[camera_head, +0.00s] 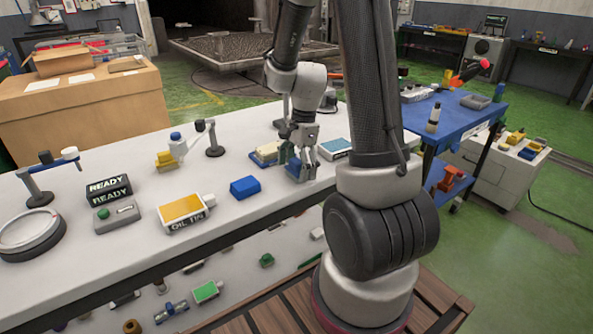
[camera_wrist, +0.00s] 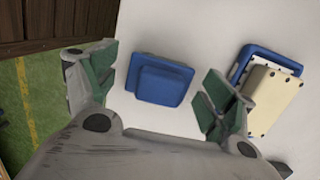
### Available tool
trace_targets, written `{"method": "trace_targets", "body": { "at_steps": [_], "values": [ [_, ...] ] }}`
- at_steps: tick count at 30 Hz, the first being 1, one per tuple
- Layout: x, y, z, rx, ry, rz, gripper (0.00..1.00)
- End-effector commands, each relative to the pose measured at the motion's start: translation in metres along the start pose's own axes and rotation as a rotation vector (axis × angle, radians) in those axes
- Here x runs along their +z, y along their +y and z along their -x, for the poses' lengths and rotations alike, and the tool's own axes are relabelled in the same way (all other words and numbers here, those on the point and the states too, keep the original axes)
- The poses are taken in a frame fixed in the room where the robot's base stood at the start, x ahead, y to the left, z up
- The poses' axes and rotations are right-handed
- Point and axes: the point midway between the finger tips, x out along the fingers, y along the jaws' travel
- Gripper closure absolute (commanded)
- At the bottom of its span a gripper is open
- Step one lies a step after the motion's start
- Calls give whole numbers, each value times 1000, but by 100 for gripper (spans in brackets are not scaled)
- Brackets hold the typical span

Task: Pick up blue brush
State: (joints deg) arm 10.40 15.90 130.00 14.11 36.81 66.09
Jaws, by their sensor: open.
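A blue two-tier block (camera_wrist: 161,79) lies on the white bench, between the spread fingers in the wrist view. In the head view this blue piece (camera_head: 294,171) is partly hidden by the fingers. It may be the blue brush, but no bristles show. My gripper (camera_head: 300,158) points down over it; in the wrist view its green-padded fingers (camera_wrist: 157,92) are wide apart with nothing gripped. The height between fingertips and piece is hard to judge. A second plain blue block (camera_head: 245,187) lies to the left on the bench.
A beige-topped blue piece (camera_wrist: 272,97) lies close to the right finger in the wrist view. A light-blue-topped box (camera_head: 335,149) stands right of my gripper in the head view. An oil tin (camera_head: 186,212) and a small lamp-like stand (camera_head: 214,140) are farther left on the white bench (camera_head: 110,253).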

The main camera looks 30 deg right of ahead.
Motion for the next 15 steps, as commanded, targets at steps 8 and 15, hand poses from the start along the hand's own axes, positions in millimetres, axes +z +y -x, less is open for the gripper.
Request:
{"method": "trace_targets", "body": {
  "at_steps": [8,15],
  "values": [
    [0,0,-3,0,0,0,22],
    [0,0,-2,0,0,0,65]
  ]
}}
